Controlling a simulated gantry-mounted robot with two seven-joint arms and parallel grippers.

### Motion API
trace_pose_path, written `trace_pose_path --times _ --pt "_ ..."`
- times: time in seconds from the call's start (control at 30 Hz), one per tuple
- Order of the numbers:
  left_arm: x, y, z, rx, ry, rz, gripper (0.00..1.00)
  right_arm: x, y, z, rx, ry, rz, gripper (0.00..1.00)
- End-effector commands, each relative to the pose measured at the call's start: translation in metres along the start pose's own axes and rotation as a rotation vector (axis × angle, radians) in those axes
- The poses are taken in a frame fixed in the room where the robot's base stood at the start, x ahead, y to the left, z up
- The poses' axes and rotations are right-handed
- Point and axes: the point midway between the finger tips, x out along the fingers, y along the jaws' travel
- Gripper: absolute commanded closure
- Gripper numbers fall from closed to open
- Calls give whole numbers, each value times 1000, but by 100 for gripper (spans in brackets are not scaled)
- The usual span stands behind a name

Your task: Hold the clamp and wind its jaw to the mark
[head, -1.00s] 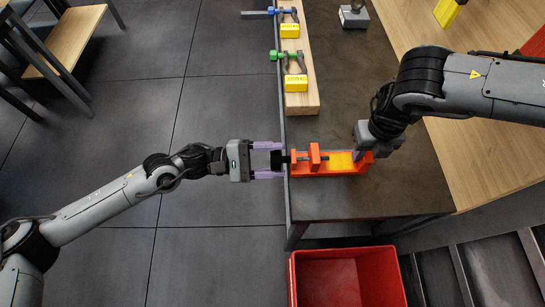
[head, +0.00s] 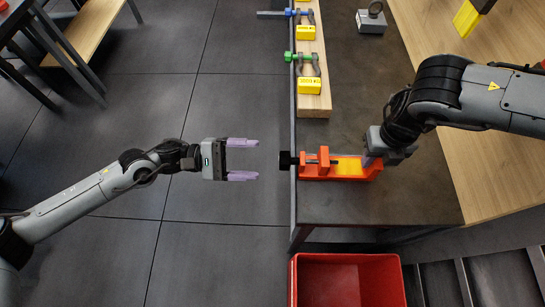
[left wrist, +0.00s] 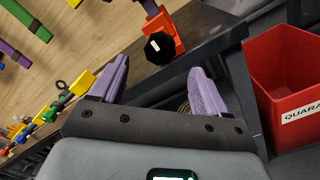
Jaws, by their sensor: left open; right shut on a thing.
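The orange clamp (head: 312,171) lies at the near end of the dark bench, with a yellow strip (head: 349,167) along its bed and an upright orange jaw (head: 324,160) on its screw. Its black knob (head: 285,160) sticks out past the bench's left edge. In the left wrist view the black knob (left wrist: 158,48) faces me. My left gripper (head: 243,159) is open and empty, left of the knob and apart from it, roughly in line with the screw. My right gripper (head: 372,158) is shut on the clamp's right end. The mark cannot be made out.
A red bin (head: 347,258) stands below the bench's near end; its label partly shows in the left wrist view. A wooden board (head: 316,105) with green- and blue-handled clamps lies further back. A grey weight-like block (head: 371,20) sits behind.

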Motion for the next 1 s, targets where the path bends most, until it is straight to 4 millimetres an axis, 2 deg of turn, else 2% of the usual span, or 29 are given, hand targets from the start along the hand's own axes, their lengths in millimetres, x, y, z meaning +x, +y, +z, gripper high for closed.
trace_pose_path --times 0.1,0.23,0.63,0.67,0.7,0.83,1.0 --pt "-18 0 -1 0 3 1 25 0 0 0 1 -1 0 100" --pt "-30 0 0 0 1 1 25 0 0 0 0 -1 0 100" --pt "-36 0 0 0 0 0 25 0 0 0 0 -1 1 100" --pt "-36 0 0 0 0 0 25 0 0 0 0 -1 1 67" --pt "-36 0 0 0 0 0 25 0 0 0 0 -1 1 61" --pt "-36 0 0 0 0 0 25 0 0 0 0 0 0 41" --pt "-36 0 0 0 0 0 25 0 0 0 0 0 0 40"
